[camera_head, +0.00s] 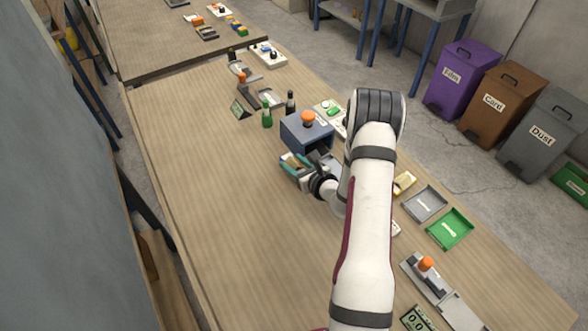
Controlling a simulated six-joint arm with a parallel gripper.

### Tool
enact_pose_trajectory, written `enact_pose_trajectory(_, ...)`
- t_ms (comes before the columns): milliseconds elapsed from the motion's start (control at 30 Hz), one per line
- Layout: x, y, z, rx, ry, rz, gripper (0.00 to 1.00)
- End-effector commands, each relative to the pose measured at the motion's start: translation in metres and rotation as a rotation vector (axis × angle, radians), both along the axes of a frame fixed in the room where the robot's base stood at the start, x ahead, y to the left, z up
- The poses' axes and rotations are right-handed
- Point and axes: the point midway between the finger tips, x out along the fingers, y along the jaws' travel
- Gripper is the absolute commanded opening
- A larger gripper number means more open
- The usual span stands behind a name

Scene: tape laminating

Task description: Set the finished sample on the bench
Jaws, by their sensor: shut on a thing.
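My gripper (299,168) is in the middle of the bench (220,200), low over the wood and just in front of a blue-grey box with an orange knob (307,133). It is shut on a small pale and teal piece, which I take to be the sample (289,161). The gripper and its small size hide most of the piece. I cannot tell whether it touches the bench. The box's dark opening faces the gripper.
Grey (410,207) and green (441,236) trays lie right of my arm, with an orange-knobbed device (426,266) nearer. The bench left of the gripper is clear. Labelled bins stand on the floor at right.

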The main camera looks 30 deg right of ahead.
Motion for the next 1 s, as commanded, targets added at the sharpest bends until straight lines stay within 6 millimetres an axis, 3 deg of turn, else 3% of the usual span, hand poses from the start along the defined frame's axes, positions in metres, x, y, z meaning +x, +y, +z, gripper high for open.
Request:
enact_pose_trajectory(33,0.001,-0.001,0.014,-0.004,-0.005,-0.001,0.0)
enact_pose_trajectory(400,-0.071,-0.05,0.063,-0.003,-0.003,-0.006,0.0)
enact_pose_trajectory(667,-0.096,-0.066,0.081,-0.001,0.0,-0.002,0.0)
enact_pose_trajectory(833,-0.085,-0.054,0.097,-0.005,-0.002,0.04,0.0)
enact_pose_trajectory(1000,-0.051,-0.003,0.153,-0.011,-0.006,0.167,0.0)
